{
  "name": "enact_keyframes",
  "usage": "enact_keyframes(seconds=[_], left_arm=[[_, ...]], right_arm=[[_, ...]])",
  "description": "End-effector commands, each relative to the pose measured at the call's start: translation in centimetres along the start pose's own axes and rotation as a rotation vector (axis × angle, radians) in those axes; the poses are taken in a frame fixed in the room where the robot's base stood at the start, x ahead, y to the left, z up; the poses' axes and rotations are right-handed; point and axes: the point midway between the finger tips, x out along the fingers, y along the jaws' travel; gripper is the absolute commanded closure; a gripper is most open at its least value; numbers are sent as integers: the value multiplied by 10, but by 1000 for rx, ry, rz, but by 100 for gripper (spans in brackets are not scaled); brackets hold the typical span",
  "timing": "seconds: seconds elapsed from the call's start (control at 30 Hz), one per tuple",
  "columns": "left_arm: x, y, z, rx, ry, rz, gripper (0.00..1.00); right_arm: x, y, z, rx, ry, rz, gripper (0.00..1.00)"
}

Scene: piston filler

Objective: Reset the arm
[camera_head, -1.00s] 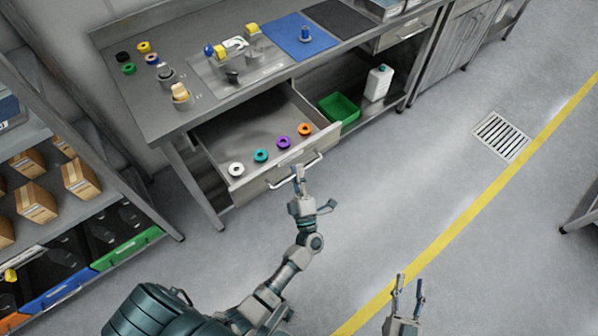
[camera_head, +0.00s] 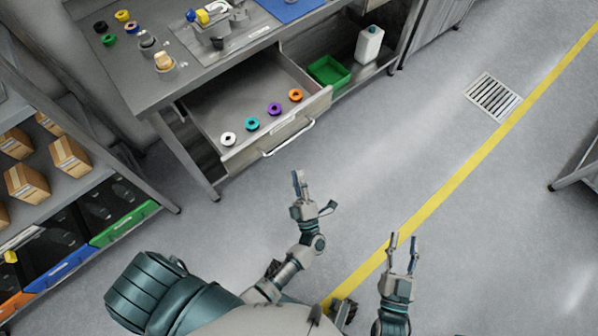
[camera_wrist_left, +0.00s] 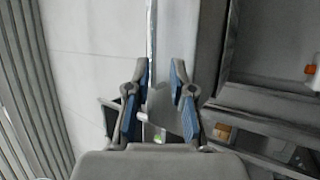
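My left gripper (camera_head: 300,180) is open and empty over the floor in front of the open drawer (camera_head: 212,108), apart from the drawer's handle (camera_head: 290,140). In the left wrist view its two blue-padded fingers (camera_wrist_left: 157,90) stand apart with nothing held between them. My right gripper (camera_head: 403,241) is open and empty, with its fingers pointing away over the floor near the yellow line. A white ring (camera_head: 228,139), a teal ring (camera_head: 252,124), a purple ring (camera_head: 274,109) and an orange ring (camera_head: 295,95) lie in the drawer.
The workbench (camera_head: 160,92) stands at the upper left, with a green bin (camera_head: 328,72) and a white bottle (camera_head: 369,45) on its lower shelf. A shelf rack with boxes (camera_head: 69,157) stands at the left.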

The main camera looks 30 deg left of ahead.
Motion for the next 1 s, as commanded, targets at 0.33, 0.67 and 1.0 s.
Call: enact_keyframes(seconds=[0.33,0.67,1.0], left_arm=[[1,2,-1,4,-9,6,77],[7,70,-10,296,-439,268,77],[-15,114,-30,643,-740,443,77]], right_arm=[[0,0,0,-1,-1,-1,60],[0,0,0,-1,0,-1,60],[0,0,0,-1,0,0,60]])
